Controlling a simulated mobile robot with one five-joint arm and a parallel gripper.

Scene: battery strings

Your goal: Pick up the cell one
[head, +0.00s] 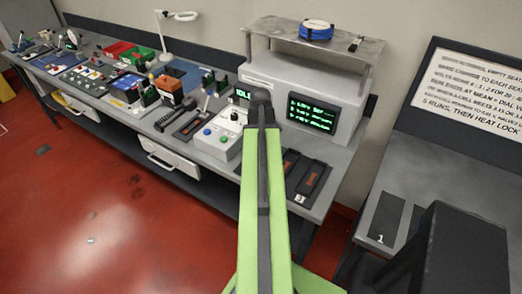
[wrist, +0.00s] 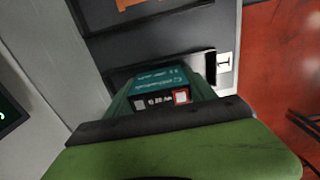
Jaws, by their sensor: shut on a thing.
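In the wrist view, a teal-topped cell (wrist: 160,88) with a white printed strip and a small red-edged square stands at the middle. My gripper (wrist: 158,104) is shut on it, and the near part of the gripper hides the cell's lower end. The cell is at a dark slot plate (wrist: 140,50) whose right end has a small white tag (wrist: 225,62), apparently marked 1. I cannot tell whether the cell still touches the plate. In the head view my green arm covers the gripper and the cell.
The head view shows a grey tester with a dark screen (head: 312,115) under a shelf holding a blue spool (head: 316,31). A white control box (head: 222,136) is left of my arm. Dark slots (head: 312,178) lie right of it. Tools crowd the bench's left; red floor is open.

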